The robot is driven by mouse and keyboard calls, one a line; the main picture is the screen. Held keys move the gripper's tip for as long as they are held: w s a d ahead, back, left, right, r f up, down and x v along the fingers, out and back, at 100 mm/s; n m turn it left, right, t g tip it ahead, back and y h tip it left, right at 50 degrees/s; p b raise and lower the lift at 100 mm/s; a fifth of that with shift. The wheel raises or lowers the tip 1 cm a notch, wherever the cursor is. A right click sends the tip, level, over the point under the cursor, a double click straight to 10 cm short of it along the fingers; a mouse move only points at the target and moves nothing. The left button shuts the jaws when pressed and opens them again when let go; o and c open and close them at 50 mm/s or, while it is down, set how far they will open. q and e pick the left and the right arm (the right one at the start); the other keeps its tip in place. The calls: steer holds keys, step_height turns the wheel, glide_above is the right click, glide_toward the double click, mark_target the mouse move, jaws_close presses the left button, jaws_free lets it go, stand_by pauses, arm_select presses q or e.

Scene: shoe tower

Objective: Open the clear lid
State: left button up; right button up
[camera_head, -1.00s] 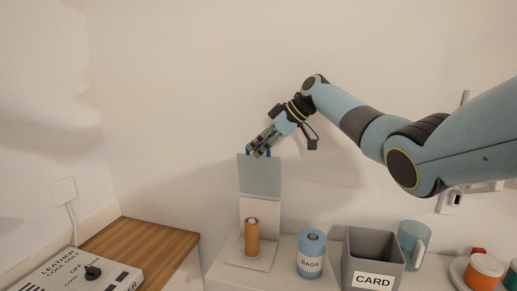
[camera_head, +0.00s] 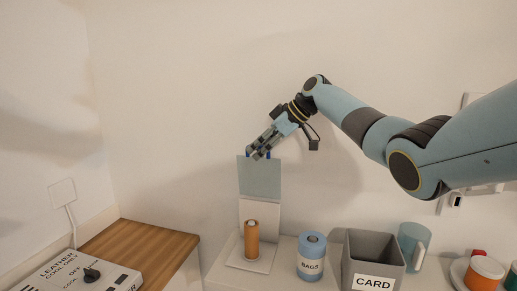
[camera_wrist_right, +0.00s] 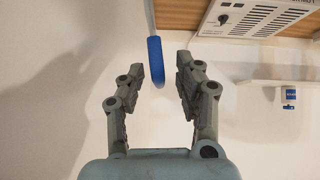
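The clear lid (camera_head: 260,178) is a bluish see-through panel, standing upright at the back of a small white stand (camera_head: 246,264) in the head view. Blue parts show at its top edge. My right gripper (camera_head: 257,153) is at that top edge, pointing down and to the left. In the right wrist view a blue tab (camera_wrist_right: 155,62) lies between the two fingertips of my right gripper (camera_wrist_right: 162,78). The fingers are apart, with a gap visible on each side of the tab. My left gripper is in neither view.
An orange-brown cylinder (camera_head: 251,239) stands on the white stand, in front of the lid. To its right are a blue BAGS canister (camera_head: 311,255), a grey CARD bin (camera_head: 374,258) and a blue mug (camera_head: 412,243). A wooden top (camera_head: 140,248) and control box (camera_head: 85,275) are at left.

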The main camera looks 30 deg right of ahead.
steer(key=v, duration=1.1)
steer(key=shift+r, duration=0.15)
steer(key=shift+s, duration=0.2)
